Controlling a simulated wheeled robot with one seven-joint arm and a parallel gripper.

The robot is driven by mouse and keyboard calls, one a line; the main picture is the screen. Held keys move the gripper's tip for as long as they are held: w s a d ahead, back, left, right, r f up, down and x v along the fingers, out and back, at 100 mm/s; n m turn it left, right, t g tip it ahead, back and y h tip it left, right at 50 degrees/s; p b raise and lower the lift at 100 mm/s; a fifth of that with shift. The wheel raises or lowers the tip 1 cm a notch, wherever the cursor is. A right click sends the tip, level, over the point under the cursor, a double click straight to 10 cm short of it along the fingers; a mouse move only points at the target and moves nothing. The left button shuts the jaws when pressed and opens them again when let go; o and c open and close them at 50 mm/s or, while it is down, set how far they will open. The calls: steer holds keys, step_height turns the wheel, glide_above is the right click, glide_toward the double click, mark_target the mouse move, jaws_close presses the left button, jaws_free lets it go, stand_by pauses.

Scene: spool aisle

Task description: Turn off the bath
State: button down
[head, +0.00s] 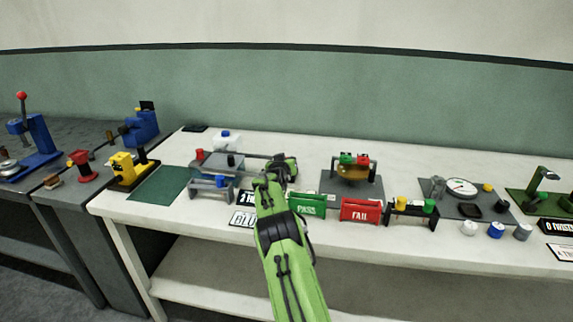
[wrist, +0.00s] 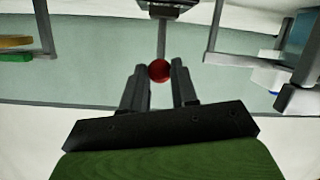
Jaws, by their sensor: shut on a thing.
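In the wrist view a round red knob (wrist: 159,70) on a grey stem sits between the dark fingers of my gripper (wrist: 158,82), which is shut on it. In the head view my green arm reaches over the white bench, with my gripper (head: 284,164) beside a grey rig with a white, blue-capped container (head: 227,142). The red knob is hidden there behind my arm. The container also shows at right in the wrist view (wrist: 302,60). I cannot tell for sure which piece is the bath.
A green PASS bin (head: 306,205) and a red FAIL bin (head: 360,210) stand just right of my arm. A stand with red and green caps (head: 353,168) is behind them. A green mat (head: 158,184) lies at left. A gauge rig (head: 461,188) is farther right.

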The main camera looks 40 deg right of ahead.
steer(key=shift+f, duration=0.1)
steer(key=c, duration=0.9)
jaws_free()
steer(key=shift+o, duration=0.2)
steer(key=v, duration=1.5)
steer(key=shift+s+a, duration=0.2)
steer(key=shift+a, duration=0.1)
steer(key=shift+r, duration=0.25)
